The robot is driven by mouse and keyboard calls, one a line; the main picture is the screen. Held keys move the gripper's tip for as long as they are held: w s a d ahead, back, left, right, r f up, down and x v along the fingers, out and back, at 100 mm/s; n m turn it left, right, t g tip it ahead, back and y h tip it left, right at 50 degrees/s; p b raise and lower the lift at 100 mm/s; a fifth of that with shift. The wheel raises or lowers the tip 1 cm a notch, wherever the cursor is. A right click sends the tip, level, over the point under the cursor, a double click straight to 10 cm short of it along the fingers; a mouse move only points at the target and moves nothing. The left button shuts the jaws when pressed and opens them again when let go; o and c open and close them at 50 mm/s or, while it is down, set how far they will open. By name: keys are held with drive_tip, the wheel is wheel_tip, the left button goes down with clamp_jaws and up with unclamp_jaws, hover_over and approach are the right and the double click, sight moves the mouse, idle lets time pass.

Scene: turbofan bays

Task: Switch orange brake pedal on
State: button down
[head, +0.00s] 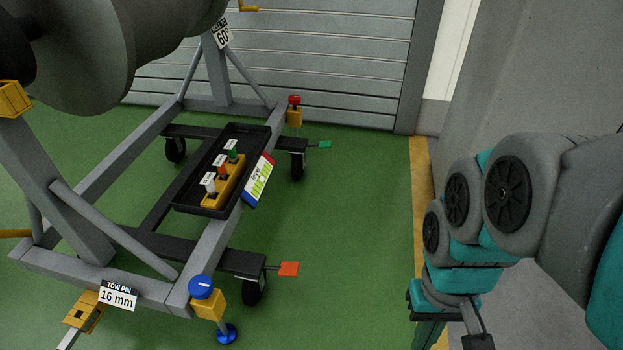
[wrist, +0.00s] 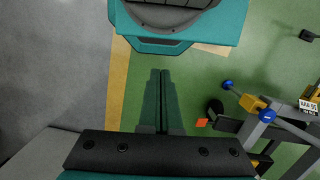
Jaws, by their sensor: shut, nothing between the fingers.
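The orange brake pedal (head: 289,269) is a small flat tab on a short rod, sticking out to the right beside the near caster wheel (head: 252,291) of the grey engine stand. It also shows in the wrist view (wrist: 202,122), to the right of my gripper. Whether the pedal is pressed down or raised, I cannot tell. My gripper (wrist: 160,75) is shut and empty, its two dark fingers side by side, apart from the pedal. In the head view my arm hangs at the right and its lower end is cut off by the bottom edge.
A green pedal (head: 324,145) sits by the far caster. A blue knob (head: 201,287) and a blue foot (head: 226,334) are near the orange pedal. A black tray (head: 183,205) with coloured switches rests on the frame. Green floor between stand and arm is clear; a grey wall (head: 520,85) stands right.

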drive_tip(key=shift+d, duration=0.1)
drive_tip(key=w+a+f+n+b, duration=0.1)
drive_tip(key=w+a+f+n, duration=0.1)
drive_tip(key=w+a+n, duration=0.35)
drive_tip(key=w+a+f+n+h+b, duration=0.1)
drive_tip(key=w+a+n, duration=0.1)
drive_tip(key=w+n, duration=0.55)
drive_tip(key=w+a+f+n+b, duration=0.1)
drive_tip(key=w+a+f+n, duration=0.15)
drive_tip(key=w+n, duration=0.4)
drive_tip(key=w+a+f+n+h+b, duration=0.1)
drive_tip(key=w+a+f+n, duration=0.6)
drive_tip(key=a+f, duration=0.1)
drive_tip(key=w+a+f+n+t+b, duration=0.1)
drive_tip(key=w+a+f+n+b, duration=0.1)
drive_tip(key=w+a+f+n, duration=0.6)
drive_tip(key=a, duration=0.3)
drive_tip(key=shift+h, duration=0.4)
